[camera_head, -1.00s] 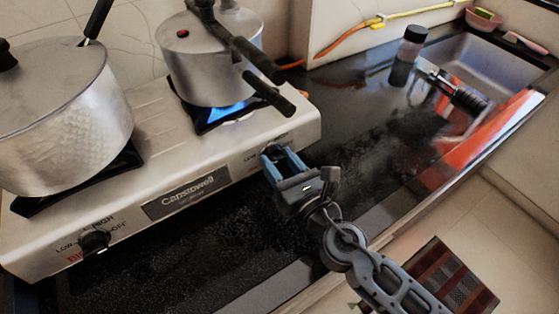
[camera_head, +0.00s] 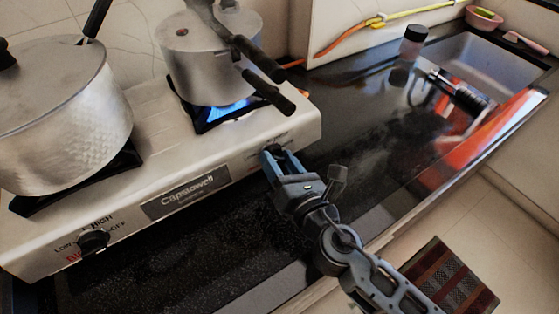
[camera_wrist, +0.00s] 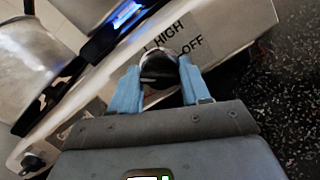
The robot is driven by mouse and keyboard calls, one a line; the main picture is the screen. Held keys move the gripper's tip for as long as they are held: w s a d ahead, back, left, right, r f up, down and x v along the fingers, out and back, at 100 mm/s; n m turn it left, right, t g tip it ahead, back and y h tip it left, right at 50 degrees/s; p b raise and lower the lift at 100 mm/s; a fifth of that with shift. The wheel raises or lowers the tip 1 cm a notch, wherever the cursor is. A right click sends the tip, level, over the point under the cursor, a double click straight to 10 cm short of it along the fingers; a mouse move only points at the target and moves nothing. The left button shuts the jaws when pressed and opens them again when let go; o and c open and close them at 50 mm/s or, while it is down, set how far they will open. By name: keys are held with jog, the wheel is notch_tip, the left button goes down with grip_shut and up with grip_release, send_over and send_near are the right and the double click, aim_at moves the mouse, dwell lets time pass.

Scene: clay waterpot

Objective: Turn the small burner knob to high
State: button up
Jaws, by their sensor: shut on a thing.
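The silver stove has a knob at each end of its front panel. My gripper (camera_head: 277,152) reaches the right end of the panel, where it hides the right knob in the head view. In the wrist view that round knob (camera_wrist: 158,69), dark-faced with a silver rim, sits between my blue fingertips. My gripper (camera_wrist: 155,80) is shut on it. The words HIGH and OFF show beside the knob. The left knob (camera_head: 93,242) is black and apart from my gripper. A blue flame (camera_head: 228,111) burns under the right pot.
A large metal pot (camera_head: 65,125) stands on the left burner. A pressure cooker (camera_head: 205,62) stands on the right burner, its long black handle reaching above the right front of the stove. The dark counter (camera_head: 350,135) to the right is mostly clear, up to a sink.

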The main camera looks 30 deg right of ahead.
jog(key=m+g+h, duration=0.1)
jog(key=m, duration=0.5)
jog(key=shift+a+r, duration=0.1)
jog(key=shift+a+m+g+h, duration=0.1)
jog(key=shift+m+g+h, duration=0.35)
jog(key=shift+m, duration=2.15)
jog(key=o, duration=1.1)
jog(key=shift+c, duration=0.2)
